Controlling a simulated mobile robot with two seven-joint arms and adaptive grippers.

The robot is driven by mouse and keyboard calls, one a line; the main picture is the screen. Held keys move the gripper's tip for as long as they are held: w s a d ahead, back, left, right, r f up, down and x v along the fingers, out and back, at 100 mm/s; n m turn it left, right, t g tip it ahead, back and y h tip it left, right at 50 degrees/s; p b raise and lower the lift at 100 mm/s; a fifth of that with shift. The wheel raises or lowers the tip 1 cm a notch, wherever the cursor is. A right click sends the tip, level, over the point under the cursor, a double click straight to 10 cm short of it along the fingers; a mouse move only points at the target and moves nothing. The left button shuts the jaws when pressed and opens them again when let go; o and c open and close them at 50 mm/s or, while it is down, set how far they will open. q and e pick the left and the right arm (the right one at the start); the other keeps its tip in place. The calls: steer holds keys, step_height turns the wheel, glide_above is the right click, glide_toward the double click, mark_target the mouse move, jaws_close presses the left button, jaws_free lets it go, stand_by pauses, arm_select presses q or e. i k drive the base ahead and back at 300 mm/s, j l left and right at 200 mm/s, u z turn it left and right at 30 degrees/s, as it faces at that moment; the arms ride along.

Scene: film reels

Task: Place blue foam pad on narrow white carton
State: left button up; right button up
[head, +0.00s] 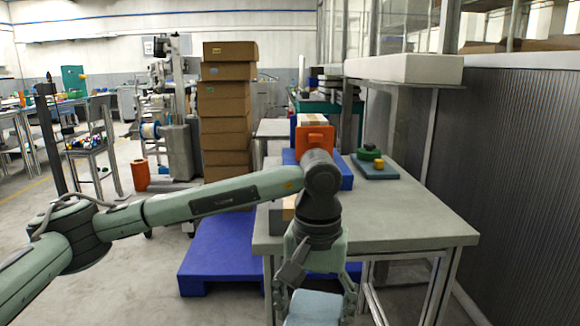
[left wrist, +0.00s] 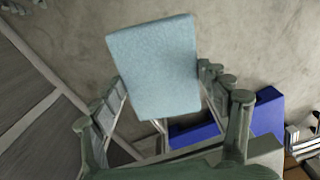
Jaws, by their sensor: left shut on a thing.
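My left gripper (head: 315,297) is shut on the light blue foam pad (head: 314,312), low at the bottom edge of the head view, in front of the table. The pad also shows in the left wrist view (left wrist: 155,65), tilted between the fingers, with floor behind it. A long white box-shaped block (head: 405,68) lies on a raised stand at the upper right of the head view; I cannot tell if it is the narrow white carton. My right gripper is not in view.
A grey table (head: 400,225) has a clear front right part. On it are an orange bin (head: 315,133), a blue-grey board (head: 378,173) with green and yellow pieces, and a brown box partly hidden by my arm. A blue pallet (head: 220,258) lies on the floor left.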

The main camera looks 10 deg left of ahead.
mark_target(302, 115)
steer(key=i+j+u, duration=0.15)
steer(key=j+u, duration=0.3)
steer(key=i+j+u, duration=0.15)
steer(key=j+u, duration=0.35)
steer(key=i+j+u, duration=0.2)
steer(key=u, duration=0.25)
steer(key=i+j+u, duration=0.2)
steer(key=i+u, duration=0.25)
steer(key=i+j+z, duration=0.2)
steer(key=i, duration=0.25)
steer(key=i+j+z, duration=0.15)
steer(key=i+j, duration=0.15)
steer(key=i, duration=0.15)
steer(key=i+z, duration=0.15)
steer(key=z, duration=0.3)
steer(key=i+z, duration=0.2)
steer(key=z, duration=0.3)
steer(key=i+j+z, duration=0.15)
steer(key=z, duration=0.3)
steer(key=i+j+z, duration=0.1)
steer(key=z, duration=0.3)
steer(key=i+j+z, duration=0.2)
steer(key=z, duration=0.2)
steer(key=i+j+z, duration=0.1)
steer(key=z, duration=0.3)
steer(key=i+j+z, duration=0.15)
steer(key=j+z, duration=0.2)
steer(key=i+j+z, duration=0.1)
steer(key=j+z, duration=0.2)
steer(key=j, duration=0.25)
